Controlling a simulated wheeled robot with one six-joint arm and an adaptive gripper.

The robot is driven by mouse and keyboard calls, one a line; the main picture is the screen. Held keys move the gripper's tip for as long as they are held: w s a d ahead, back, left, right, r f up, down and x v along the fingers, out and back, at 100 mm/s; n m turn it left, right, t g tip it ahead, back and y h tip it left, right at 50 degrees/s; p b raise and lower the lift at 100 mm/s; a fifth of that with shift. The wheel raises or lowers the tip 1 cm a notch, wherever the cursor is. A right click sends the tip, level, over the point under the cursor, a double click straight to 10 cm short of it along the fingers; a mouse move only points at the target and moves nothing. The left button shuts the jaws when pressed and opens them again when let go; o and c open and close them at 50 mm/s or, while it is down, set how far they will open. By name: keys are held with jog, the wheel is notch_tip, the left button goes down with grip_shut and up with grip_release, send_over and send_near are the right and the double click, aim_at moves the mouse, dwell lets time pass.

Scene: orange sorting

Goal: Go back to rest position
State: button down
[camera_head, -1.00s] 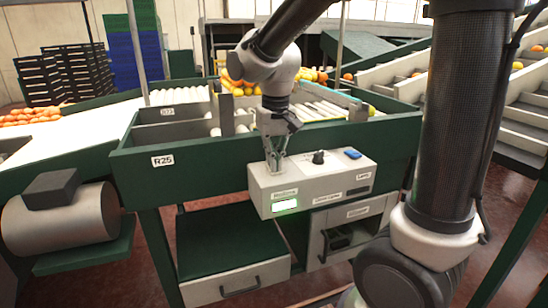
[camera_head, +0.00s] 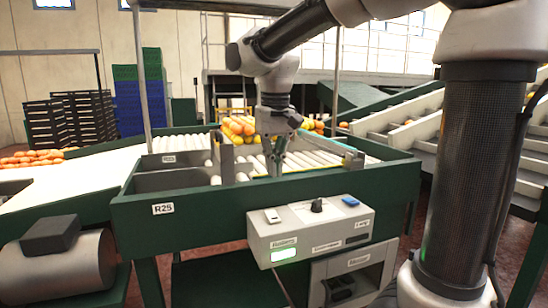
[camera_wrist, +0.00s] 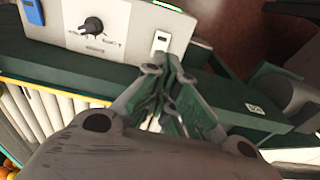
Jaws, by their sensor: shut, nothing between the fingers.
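My gripper (camera_head: 275,168) is shut and empty. In the head view it points down over the green frame of the roller conveyor, just behind the control box (camera_head: 310,232). In the wrist view, my gripper (camera_wrist: 172,75) has its fingers together, with the control box (camera_wrist: 100,28) beyond them. The box carries a black knob (camera_head: 317,205), a blue switch (camera_head: 350,201), a white switch (camera_head: 272,216) and a lit green display (camera_head: 285,255).
A green-framed roller conveyor (camera_head: 200,212) lies under my gripper. Oranges and yellow fruit (camera_head: 240,128) sit at its far end. Dark crates (camera_head: 70,120) stand back left. Stepped chutes (camera_head: 420,130) rise at the right.

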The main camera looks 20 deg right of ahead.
jog(key=s+d+f+t, duration=0.1)
jog(key=s+d+f, duration=0.1)
jog(key=s+d, duration=0.4)
jog(key=s+d+f+t, duration=0.2)
jog(key=s+d, duration=0.5)
jog(key=s, duration=0.5)
jog(key=shift+s+f+t, duration=0.2)
jog(key=shift+f+t, duration=0.1)
jog(key=shift+f, duration=0.4)
jog(key=shift+d, duration=0.1)
dwell(5.4)
